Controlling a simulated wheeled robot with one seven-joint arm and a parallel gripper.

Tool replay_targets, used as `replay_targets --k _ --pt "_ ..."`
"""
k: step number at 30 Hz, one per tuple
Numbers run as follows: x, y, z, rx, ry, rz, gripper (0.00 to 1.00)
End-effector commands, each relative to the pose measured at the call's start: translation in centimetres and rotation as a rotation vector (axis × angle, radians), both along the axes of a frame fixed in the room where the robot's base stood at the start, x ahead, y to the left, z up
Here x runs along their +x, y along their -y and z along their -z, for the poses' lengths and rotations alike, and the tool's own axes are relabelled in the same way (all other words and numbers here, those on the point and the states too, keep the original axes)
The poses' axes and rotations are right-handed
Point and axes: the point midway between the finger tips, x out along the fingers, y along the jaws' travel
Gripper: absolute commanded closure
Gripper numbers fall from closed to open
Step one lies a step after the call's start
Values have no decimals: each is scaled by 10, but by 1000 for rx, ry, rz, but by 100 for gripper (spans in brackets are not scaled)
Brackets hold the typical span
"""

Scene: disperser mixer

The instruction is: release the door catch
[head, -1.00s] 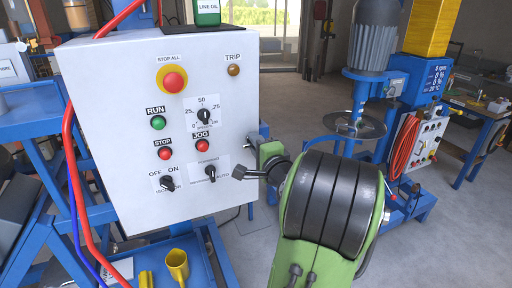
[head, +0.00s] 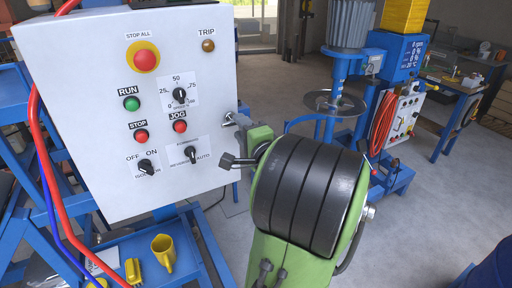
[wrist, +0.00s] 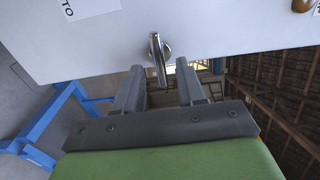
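The door catch (head: 231,119) is a small metal latch at the right edge of the white control cabinet's door (head: 75,150). In the wrist view the catch (wrist: 158,60) shows as a grey metal lever on a round base, lying between my fingertips as seen from there. My gripper (wrist: 159,68) is open, with one grey finger on each side of the lever. I see no clear contact, and I cannot tell how deep the lever sits between the fingers. In the head view my gripper (head: 226,161) is below the catch, beside the door's lower right part.
The door carries a red stop button (head: 145,60), push buttons and dials close to my gripper's left. A blue disperser mixer (head: 335,100) with a round disc stands behind to the right. A blue frame (wrist: 45,120) is at lower left in the wrist view.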

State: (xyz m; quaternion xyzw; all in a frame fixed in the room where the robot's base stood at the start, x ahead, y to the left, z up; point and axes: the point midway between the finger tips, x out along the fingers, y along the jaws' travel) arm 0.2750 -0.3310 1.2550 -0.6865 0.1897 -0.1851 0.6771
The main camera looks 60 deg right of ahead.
Motion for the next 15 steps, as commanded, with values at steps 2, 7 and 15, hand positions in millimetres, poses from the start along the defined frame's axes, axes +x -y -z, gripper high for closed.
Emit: replay_targets --k 2,7,15 --pt "-22 -11 5 -1 0 9 61" --pt "-64 -37 5 -6 2 8 61" --pt "-94 -57 6 -9 -3 -3 61"
